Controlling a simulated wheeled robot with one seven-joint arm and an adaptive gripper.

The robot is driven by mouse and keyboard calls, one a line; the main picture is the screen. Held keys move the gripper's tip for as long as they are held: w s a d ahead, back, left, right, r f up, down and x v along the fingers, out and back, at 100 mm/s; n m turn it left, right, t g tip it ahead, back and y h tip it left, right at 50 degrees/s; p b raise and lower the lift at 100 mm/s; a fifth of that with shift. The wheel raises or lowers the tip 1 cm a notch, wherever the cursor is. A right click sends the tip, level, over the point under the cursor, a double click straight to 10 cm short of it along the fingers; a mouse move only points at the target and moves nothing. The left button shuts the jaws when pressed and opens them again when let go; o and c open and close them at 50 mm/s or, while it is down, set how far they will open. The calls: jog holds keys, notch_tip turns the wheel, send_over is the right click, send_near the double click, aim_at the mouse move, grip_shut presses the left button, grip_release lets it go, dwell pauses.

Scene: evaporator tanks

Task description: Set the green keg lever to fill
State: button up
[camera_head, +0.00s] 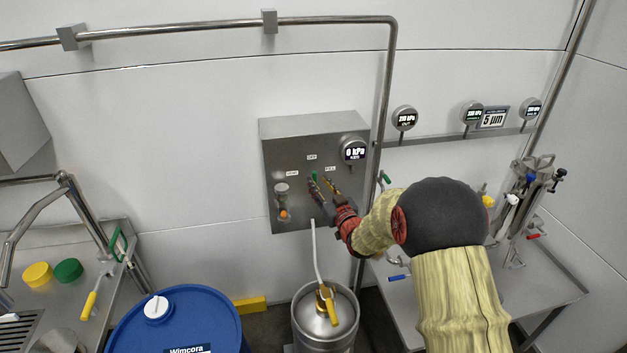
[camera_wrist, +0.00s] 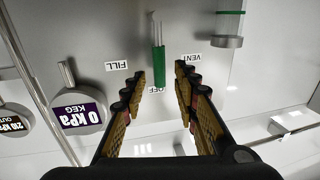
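The green keg lever (camera_head: 314,176) is on the steel wall panel (camera_head: 272,140). In the wrist view, which is upside down, the lever (camera_wrist: 158,65) points at the OFF label (camera_wrist: 161,90), between the FILL label (camera_wrist: 117,66) and the VENT label (camera_wrist: 192,57). My gripper (camera_head: 319,184) is in front of the panel. In the wrist view my gripper (camera_wrist: 160,74) is open, with one finger on each side of the lever's green end. I cannot tell whether either finger touches it.
The KEG gauge (camera_head: 354,150) reads 0 kPa. An orange-tipped fitting (camera_head: 282,212) is at the panel's lower left. A steel keg (camera_head: 308,323) stands below, beside a blue drum (camera_head: 205,310). A steel table (camera_head: 545,290) is at right. A vertical pipe (camera_head: 384,100) runs beside the panel.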

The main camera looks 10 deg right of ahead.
aim_at(316, 179)
jog(key=shift+w+a+b, duration=0.2)
jog(key=shift+w, duration=0.85)
jog(key=shift+w+a+b, duration=0.2)
jog(key=shift+w, duration=0.85)
jog(key=shift+c, duration=0.2)
jog(key=c, duration=0.7)
grip_shut()
